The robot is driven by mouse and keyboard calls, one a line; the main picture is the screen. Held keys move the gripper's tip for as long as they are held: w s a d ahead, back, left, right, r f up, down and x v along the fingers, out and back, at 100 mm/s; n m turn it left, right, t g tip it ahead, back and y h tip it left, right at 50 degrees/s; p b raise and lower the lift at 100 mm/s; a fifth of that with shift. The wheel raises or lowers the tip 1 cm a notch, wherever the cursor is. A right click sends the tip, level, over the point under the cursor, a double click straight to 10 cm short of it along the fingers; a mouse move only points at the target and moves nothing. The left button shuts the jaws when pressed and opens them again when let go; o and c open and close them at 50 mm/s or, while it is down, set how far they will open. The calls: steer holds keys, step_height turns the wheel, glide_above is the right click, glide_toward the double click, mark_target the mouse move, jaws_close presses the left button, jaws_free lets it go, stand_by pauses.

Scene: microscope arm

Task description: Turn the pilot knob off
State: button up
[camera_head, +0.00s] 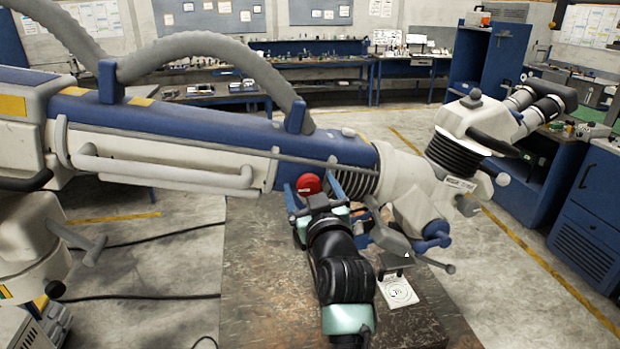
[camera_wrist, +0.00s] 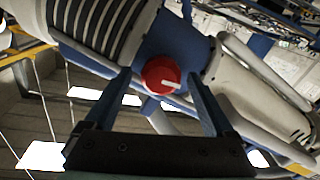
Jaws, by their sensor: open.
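The pilot knob is a round red knob (camera_wrist: 160,74) with a pale bar across its face, on the blue part of the microscope arm. In the wrist view it lies between and beyond the two fingers of my gripper (camera_wrist: 158,85), which is open. I cannot tell whether a finger touches it. In the head view the red knob (camera_head: 308,184) shows under the front end of the long white and blue microscope arm (camera_head: 220,130). My gripper (camera_head: 318,196) is just below it there, its fingers partly hidden.
The microscope head with eyepieces (camera_head: 490,120) is at the right. A pale handle bar (camera_head: 165,165) runs along the arm's side. Workbenches (camera_head: 310,60) line the back wall.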

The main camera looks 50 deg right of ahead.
steer(key=shift+w+d, duration=0.15)
steer(key=shift+w, duration=0.1)
steer(key=c, duration=1.4)
steer(key=shift+o, duration=0.2)
